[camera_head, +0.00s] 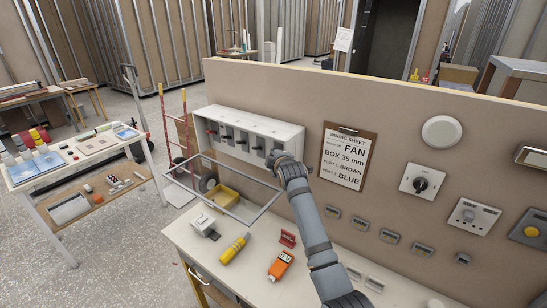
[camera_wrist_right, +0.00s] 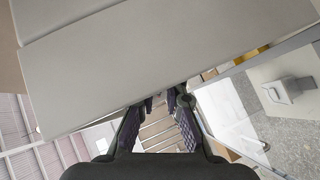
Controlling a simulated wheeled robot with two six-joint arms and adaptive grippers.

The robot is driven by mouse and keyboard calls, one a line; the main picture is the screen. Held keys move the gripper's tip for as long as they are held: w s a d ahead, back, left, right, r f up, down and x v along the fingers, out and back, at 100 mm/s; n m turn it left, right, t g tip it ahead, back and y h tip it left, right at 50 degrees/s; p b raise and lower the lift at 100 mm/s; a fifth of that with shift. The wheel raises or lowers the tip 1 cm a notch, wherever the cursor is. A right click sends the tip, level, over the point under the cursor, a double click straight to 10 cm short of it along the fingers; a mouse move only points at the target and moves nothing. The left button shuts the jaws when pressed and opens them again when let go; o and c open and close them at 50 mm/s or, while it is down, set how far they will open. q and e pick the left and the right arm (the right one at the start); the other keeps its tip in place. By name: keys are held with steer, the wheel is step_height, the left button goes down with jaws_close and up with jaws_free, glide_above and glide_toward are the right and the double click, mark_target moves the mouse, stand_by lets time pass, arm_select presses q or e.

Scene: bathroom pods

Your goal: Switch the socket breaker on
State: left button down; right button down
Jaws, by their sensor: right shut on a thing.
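The white breaker box (camera_head: 245,125) is mounted on the panel wall, its framed cover (camera_head: 240,217) swung down in front. Inside is a row of several breakers: the leftmost lever (camera_head: 210,132) is red, the others, such as this breaker (camera_head: 241,143), are dark. No label is readable, so I cannot tell which is the socket breaker. My right gripper (camera_head: 277,157) is at the row's right end, shut on what seems to be the rightmost breaker lever, mostly hidden by the gripper. In the right wrist view its fingers (camera_wrist_right: 168,103) are close together below a large grey surface. My left gripper is out of view.
A clipboard (camera_head: 347,160), a rotary switch (camera_head: 422,181) and a socket plate (camera_head: 472,215) are on the wall to the right.

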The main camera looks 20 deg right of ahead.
steer(key=shift+r, duration=0.15)
steer(key=c, duration=1.8)
jaws_free()
steer(key=o, duration=0.4)
steer(key=shift+w, duration=0.1)
steer(key=v, duration=1.2)
